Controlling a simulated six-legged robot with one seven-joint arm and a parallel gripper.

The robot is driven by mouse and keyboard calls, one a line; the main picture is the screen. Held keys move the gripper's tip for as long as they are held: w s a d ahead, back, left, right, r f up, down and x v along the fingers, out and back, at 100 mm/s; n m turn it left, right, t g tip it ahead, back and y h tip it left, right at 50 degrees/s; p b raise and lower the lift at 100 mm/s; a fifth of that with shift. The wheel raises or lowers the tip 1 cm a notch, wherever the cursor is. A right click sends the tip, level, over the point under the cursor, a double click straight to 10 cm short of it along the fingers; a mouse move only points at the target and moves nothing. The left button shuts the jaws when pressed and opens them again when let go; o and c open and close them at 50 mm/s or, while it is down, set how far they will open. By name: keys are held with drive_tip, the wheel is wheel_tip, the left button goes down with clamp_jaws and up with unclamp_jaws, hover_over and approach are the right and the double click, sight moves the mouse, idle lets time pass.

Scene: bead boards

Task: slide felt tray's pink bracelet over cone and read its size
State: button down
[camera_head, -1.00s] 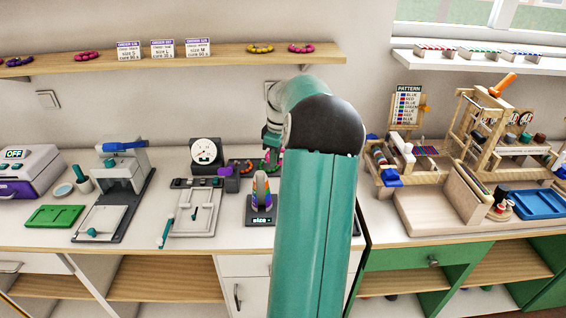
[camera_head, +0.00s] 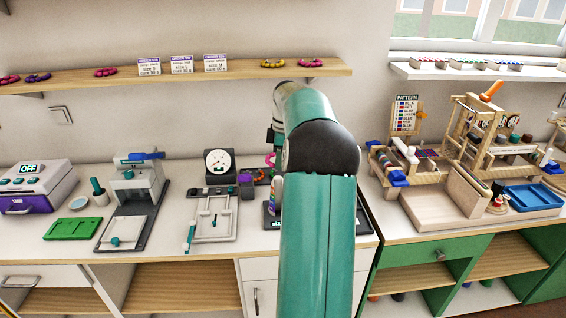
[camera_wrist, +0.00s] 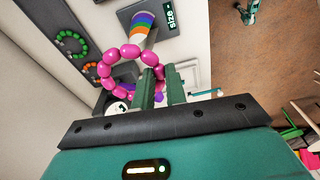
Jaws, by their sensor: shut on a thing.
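My gripper (camera_wrist: 161,88) is shut on the pink bracelet (camera_wrist: 106,67), a ring of glossy round beads held at its edge. In the wrist view the ring hangs open to the left of the fingers. The rainbow-striped cone (camera_wrist: 143,27) is just beyond the ring, apart from it as far as I can tell; its dark base carries a "size" display (camera_wrist: 171,17), whose reading I cannot make out. In the head view my arm hides most of the cone (camera_head: 276,190), while some pink beads show left of the arm. The felt tray (camera_head: 262,173) is partly hidden.
A green bracelet (camera_wrist: 68,42) and an orange one (camera_wrist: 90,69) lie at the left in the wrist view. A dial scale (camera_head: 218,162), a press (camera_head: 137,180) and a purple-fronted box (camera_head: 35,187) stand left of the cone. A wooden loom (camera_head: 480,130) stands to the right.

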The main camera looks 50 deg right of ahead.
drive_tip(key=shift+a+f, duration=0.2)
drive_tip(key=shift+a, duration=0.1)
drive_tip(key=shift+w+d+f, duration=0.1)
drive_tip(key=shift+d+f, duration=0.15)
drive_tip(key=shift+f, duration=0.65)
drive_tip(key=shift+a+f, duration=0.1)
drive_tip(key=shift+f, duration=0.2)
wheel_tip(320, 180, down, 8)
drive_tip(key=c, duration=1.3)
unclamp_jaws()
drive_tip(key=shift+c, duration=0.2)
drive_tip(key=shift+o, duration=0.4)
drive_tip(key=shift+r, duration=0.1)
